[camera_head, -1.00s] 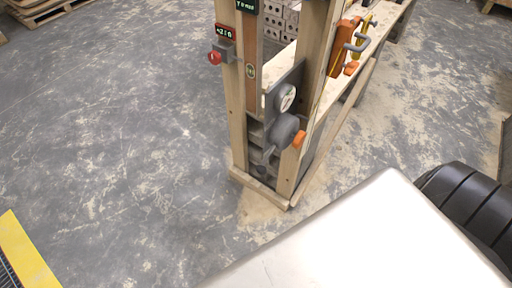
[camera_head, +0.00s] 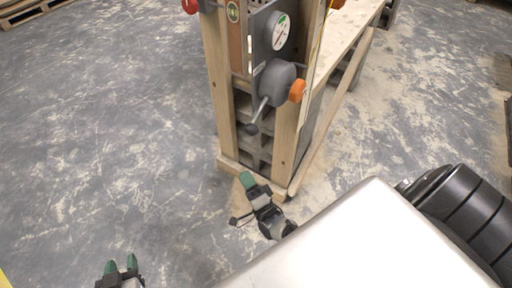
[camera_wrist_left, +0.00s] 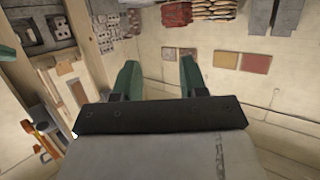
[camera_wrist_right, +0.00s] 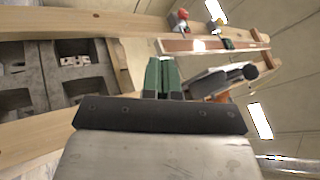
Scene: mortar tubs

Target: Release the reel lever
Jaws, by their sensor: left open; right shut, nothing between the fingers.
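The reel (camera_head: 277,84) is a grey drum on the wooden frame's near post, with an orange knob (camera_head: 297,91) on its right side. Its lever (camera_head: 259,114) hangs down to the left and ends in a dark ball. A white gauge (camera_head: 281,32) sits above it. My right gripper (camera_head: 246,178) is shut and empty, low in front of the post and below the lever. In the right wrist view the lever's dark ball (camera_wrist_right: 250,71) shows right of the green fingers (camera_wrist_right: 162,75). My left gripper (camera_head: 122,264) is open and empty at the lower left, away from the frame.
The wooden frame (camera_head: 215,75) holds grey blocks between its posts. A red button (camera_head: 190,6) is at its upper left, and a bench top (camera_head: 345,45) runs back to the right. Open concrete floor (camera_head: 100,130) lies left of the frame.

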